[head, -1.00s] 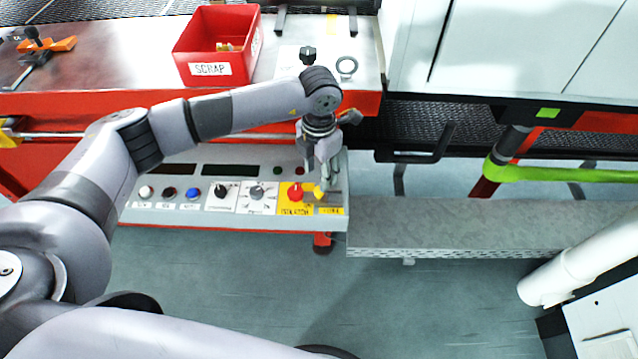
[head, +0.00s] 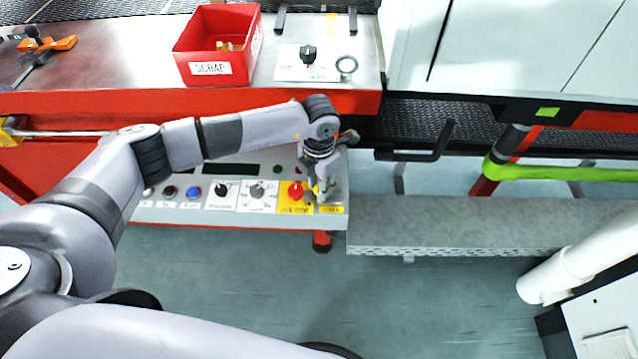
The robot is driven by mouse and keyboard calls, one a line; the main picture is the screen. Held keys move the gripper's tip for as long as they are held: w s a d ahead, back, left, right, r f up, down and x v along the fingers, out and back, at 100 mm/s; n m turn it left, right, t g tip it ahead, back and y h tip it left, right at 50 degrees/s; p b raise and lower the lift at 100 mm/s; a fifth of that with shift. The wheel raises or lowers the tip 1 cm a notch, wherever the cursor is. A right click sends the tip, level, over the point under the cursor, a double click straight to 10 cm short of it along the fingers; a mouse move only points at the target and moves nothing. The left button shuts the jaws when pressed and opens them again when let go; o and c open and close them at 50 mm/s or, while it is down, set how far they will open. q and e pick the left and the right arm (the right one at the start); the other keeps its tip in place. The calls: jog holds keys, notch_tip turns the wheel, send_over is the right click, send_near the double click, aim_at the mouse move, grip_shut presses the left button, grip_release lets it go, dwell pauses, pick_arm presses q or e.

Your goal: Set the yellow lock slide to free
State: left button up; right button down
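The yellow lock slide (head: 316,187) is at the right end of the control panel (head: 180,215), just right of the red isolator knob (head: 295,191). Only a small yellow part of it shows, as my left gripper covers the rest. My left gripper (head: 324,194) points down over the slide, with its fingertips at or very close to it. I cannot tell whether it touches the slide or how far its fingers are apart. The slide's setting is hidden. My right gripper is not in view.
Left of the isolator knob are two selector knobs (head: 221,190) and several push buttons, among them a blue one (head: 194,192). A red scrap bin (head: 212,70) and a plate with a black knob (head: 308,54) are on the bench behind. A grey ledge (head: 450,225) lies to the right.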

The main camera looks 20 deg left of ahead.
pick_arm(q)
grip_shut()
dwell(0.4)
jog(key=d+b, duration=0.1)
jog(key=w+d+b, duration=0.1)
jog(key=d, duration=0.1)
jog(key=shift+d+f, duration=0.1)
jog(key=shift+d, duration=0.2)
jog(key=shift+o, duration=2.1)
grip_release()
jog(key=shift+d, duration=0.2)
jog(key=shift+a, duration=0.15)
